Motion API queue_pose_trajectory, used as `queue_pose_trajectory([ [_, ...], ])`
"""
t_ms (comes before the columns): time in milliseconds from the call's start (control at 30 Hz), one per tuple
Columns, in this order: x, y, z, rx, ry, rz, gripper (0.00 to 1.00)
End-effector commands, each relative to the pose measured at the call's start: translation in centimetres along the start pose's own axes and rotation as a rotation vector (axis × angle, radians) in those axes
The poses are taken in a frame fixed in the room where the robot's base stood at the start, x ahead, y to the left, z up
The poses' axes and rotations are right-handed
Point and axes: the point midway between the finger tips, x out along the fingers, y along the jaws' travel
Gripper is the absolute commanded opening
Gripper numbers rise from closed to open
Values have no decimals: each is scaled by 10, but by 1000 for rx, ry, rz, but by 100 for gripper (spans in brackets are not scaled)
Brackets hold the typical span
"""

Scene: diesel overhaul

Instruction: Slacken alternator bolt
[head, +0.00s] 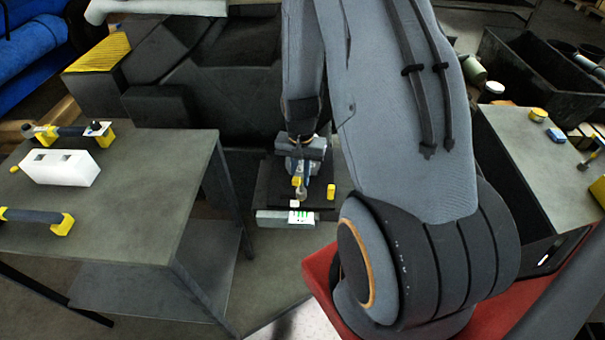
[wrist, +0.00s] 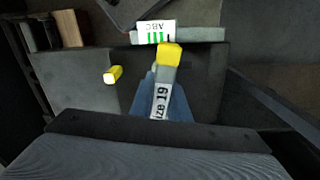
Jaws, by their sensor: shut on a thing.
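My gripper (head: 303,163) points down over a dark block low in the middle of the head view. I cannot tell which part is the alternator bolt, or whether the tool touches one.
A white card (head: 301,217) with green bars and "ABC" sits on the block's near face. A grey table (head: 130,190) at left holds a white socketed block (head: 60,167) and yellow-ended tools. A second table (head: 515,135) and a black crate (head: 535,90) stand at right.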

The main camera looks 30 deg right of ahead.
Motion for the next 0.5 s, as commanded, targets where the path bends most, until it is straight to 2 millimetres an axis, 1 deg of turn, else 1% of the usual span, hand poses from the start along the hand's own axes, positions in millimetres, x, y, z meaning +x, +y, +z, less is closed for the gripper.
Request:
queue_pose_trajectory([
  [500, -2, 1, -1, -645, 1, 0, 0],
])
